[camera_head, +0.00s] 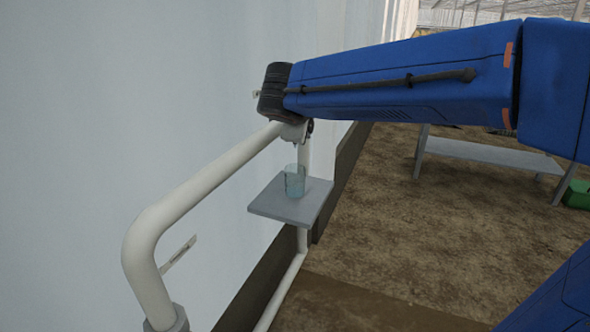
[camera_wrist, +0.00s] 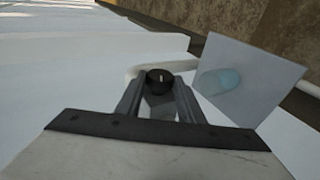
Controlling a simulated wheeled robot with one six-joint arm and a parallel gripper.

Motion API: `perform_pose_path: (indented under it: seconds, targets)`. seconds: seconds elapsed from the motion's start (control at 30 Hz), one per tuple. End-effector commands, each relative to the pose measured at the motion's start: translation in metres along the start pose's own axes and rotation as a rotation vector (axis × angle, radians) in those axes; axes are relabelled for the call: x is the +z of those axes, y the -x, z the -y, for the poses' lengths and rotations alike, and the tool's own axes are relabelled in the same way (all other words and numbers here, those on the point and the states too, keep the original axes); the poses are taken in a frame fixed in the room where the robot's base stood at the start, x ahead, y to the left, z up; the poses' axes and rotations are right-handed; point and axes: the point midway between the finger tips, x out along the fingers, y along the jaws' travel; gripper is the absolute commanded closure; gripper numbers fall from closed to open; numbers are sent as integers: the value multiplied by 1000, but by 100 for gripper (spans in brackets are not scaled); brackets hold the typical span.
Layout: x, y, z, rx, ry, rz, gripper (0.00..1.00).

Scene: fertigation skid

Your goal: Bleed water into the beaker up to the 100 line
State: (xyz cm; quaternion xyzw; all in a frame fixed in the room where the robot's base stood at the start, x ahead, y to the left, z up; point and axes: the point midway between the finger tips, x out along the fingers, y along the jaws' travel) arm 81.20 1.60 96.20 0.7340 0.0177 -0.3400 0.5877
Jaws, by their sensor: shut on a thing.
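A clear beaker (camera_head: 295,180) with pale blue water stands upright on a small grey shelf (camera_head: 270,204), below the pipe's valve. Its marks and the 100 line are too small to read. In the wrist view the beaker (camera_wrist: 222,81) shows blurred on the shelf (camera_wrist: 272,88), to the right of my gripper. My gripper (camera_wrist: 159,92) is shut on a dark round valve knob (camera_wrist: 159,76) with a pale mark on its top. In the head view my arm hides most of the gripper and the knob. I cannot tell whether water is flowing.
A thick white pipe (camera_head: 208,178) bends down at the left, beside a pale wall (camera_head: 110,90). A grey bench (camera_head: 490,153) and a green box (camera_head: 577,194) stand at the right. The bare soil floor (camera_head: 410,230) is open between them.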

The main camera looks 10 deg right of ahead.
Motion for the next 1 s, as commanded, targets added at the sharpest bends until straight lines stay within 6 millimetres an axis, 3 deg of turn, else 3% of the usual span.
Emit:
perform_pose_path:
  seconds: [0.37, 1.0]
  targets:
    - [1, 0, 1, 25, 6, 2, 87]
    - [1, -2, 8, 337, 52, 2, 87]
